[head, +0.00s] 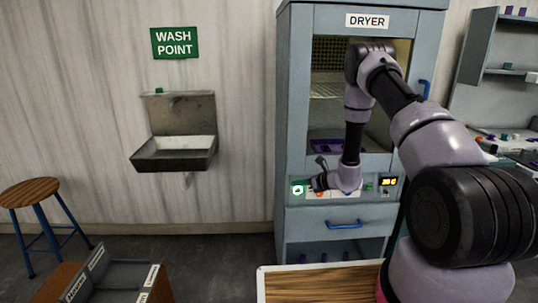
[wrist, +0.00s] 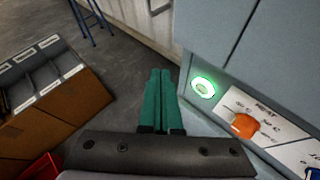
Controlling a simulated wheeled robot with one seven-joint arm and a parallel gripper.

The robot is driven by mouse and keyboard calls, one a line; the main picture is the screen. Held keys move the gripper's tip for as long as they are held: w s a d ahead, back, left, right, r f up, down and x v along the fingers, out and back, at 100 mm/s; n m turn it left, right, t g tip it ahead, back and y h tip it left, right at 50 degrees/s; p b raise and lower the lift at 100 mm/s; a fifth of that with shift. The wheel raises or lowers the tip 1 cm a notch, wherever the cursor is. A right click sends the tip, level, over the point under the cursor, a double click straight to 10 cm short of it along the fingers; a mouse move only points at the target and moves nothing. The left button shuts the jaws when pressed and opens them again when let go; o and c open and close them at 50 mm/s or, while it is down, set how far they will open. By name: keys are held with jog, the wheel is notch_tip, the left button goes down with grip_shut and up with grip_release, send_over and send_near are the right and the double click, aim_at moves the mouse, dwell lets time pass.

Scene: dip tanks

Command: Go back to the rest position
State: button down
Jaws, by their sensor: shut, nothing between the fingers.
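My gripper (wrist: 160,75) has two green fingers pressed together, with nothing between them in the wrist view. In the head view, my gripper (head: 309,185) is low in front of the dryer's control panel, at the end of my bent arm. In the wrist view, a round button with a lit green ring (wrist: 203,87) is just right of the fingertips. I cannot tell whether the fingers touch the panel. The dryer (head: 298,90) is a tall grey-blue cabinet with an open or clear front window.
An orange knob (wrist: 245,125) sits beside the lit button. A wash basin (head: 174,152) hangs on the wall at left, with a stool (head: 30,190) further left. A labelled bin rack (head: 110,279) and a wooden-topped table (head: 320,284) are in front. Open floor lies between.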

jog(key=s+a+r+n+g+y, duration=0.1)
jog(key=s+a+r+n, duration=0.15)
jog(key=r, duration=0.55)
jog(key=s+a+r+n+g+y, duration=0.15)
jog(key=r+n, duration=0.25)
jog(key=r, duration=0.4)
jog(key=s+a+r+n+g, duration=0.1)
jog(key=s+r+n, duration=0.2)
jog(key=r, duration=0.6)
jog(key=s+d+r+n+g+h, duration=0.1)
jog(key=s+r+n+g+h, duration=0.1)
jog(key=s+r+n, duration=0.65)
jog(key=s+d+r+n+t+h, duration=0.2)
jog(key=s+d+r, duration=0.4)
jog(key=s, duration=0.5)
jog(key=s+d+r+n+t+h, duration=0.2)
jog(key=s+d+r+n+h, duration=0.2)
jog(key=s, duration=0.7)
notch_tip(320, 180, up, 2)
jog(key=shift+s+d+r+h, duration=0.15)
jog(key=shift+s+d+h, duration=0.1)
jog(key=shift+d+h, duration=0.6)
